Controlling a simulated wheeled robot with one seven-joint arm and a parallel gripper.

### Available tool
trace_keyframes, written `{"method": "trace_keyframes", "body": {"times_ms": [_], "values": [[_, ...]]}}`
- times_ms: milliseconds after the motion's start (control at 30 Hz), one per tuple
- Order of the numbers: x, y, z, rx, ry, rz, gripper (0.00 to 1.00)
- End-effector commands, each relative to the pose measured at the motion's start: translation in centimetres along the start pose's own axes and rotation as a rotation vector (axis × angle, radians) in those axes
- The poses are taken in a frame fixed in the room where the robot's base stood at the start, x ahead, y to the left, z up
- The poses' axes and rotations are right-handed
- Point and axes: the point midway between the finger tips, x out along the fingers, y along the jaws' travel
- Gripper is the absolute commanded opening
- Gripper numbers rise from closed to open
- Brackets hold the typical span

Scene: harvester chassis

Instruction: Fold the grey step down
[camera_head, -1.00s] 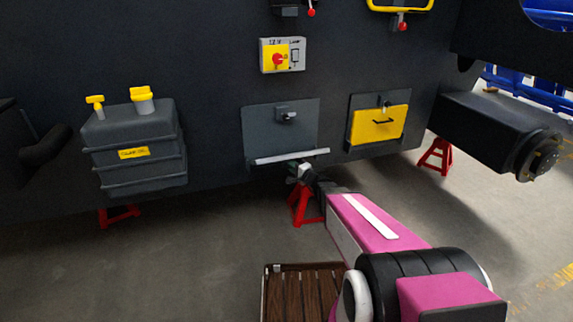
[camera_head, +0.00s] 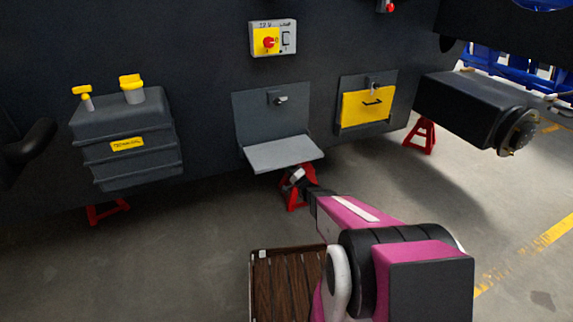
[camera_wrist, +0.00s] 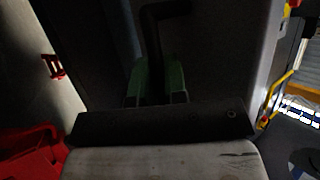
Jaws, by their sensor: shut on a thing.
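The grey step (camera_head: 284,153) sticks out from its grey back plate (camera_head: 270,115) on the dark chassis wall. Its light top face shows and looks close to level. My gripper (camera_head: 297,178) is below the step's front edge and partly hidden by it in the head view. In the wrist view, the green fingers of my gripper (camera_wrist: 156,84) are shut on a dark bent handle (camera_wrist: 152,32), which seems to belong to the step. The wrist view is dark. A small latch (camera_head: 280,99) sits on the back plate above the step.
A yellow panel (camera_head: 366,106) is to the right and a grey tank (camera_head: 125,140) to the left. A red stand (camera_head: 294,192) is just behind my gripper. A black hub arm (camera_head: 480,110) juts out at right. The floor in front is mostly clear.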

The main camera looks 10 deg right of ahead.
Motion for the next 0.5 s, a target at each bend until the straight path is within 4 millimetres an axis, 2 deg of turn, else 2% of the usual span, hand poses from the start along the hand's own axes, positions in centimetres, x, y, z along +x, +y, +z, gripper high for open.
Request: {"method": "trace_keyframes", "body": {"times_ms": [433,500], "values": [[0.00,0.34,-0.04,-0.003,0.001,-0.005,0.00],[0.00,0.35,-0.03,-0.003,0.001,-0.005,0.29]]}}
